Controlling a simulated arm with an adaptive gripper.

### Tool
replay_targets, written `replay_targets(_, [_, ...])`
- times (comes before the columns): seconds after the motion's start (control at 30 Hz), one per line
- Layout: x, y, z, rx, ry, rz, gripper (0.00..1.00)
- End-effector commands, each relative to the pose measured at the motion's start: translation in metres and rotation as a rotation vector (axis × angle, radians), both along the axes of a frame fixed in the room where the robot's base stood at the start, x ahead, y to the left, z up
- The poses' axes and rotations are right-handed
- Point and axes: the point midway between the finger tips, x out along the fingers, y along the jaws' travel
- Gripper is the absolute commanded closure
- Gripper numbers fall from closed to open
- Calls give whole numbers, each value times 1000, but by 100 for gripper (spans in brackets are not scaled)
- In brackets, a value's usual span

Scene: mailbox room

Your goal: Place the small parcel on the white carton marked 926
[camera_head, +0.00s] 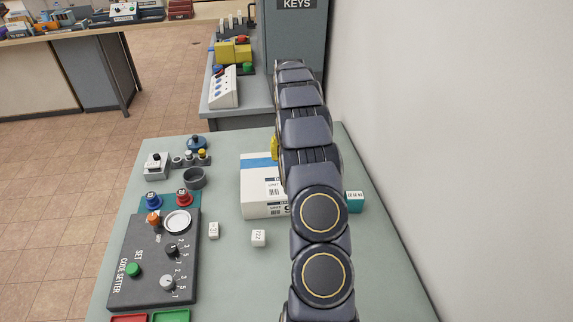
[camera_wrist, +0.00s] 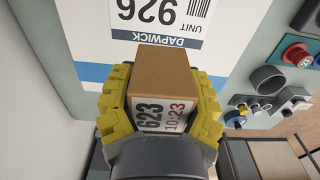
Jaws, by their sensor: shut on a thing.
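The small parcel (camera_wrist: 162,75) is a brown box with a label reading 623 and 10:23. In the wrist view my gripper (camera_wrist: 160,100), with yellow pads, is shut on it from both sides. The white carton (camera_wrist: 110,50) has a blue stripe and a label with 926, a barcode and DAPWICK. The parcel overlaps the carton's label edge in this view; I cannot tell whether they touch. In the head view the carton (camera_head: 262,185) stands on the grey-green table, partly behind my arm. There only a yellow bit of my gripper (camera_head: 274,147) shows, and the parcel is hidden.
A dark code setter panel (camera_head: 155,255) with knobs lies left on the table (camera_head: 225,285). Two small white cubes, one of them a cube marked 722 (camera_head: 258,238), sit in front of the carton. A teal box (camera_head: 355,201) is right of my arm. A wall (camera_head: 450,150) bounds the right.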

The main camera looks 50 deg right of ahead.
Motion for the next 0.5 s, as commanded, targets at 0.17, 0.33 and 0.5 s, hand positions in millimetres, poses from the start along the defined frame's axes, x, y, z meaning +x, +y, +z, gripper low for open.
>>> replay_targets(0.17, [10, -13, -21, 1, 1, 0, 84])
replay_targets(0.33, [14, -18, -26, -2, -1, 0, 84])
replay_targets(0.5, [17, -21, -33, 0, 0, -1, 84])
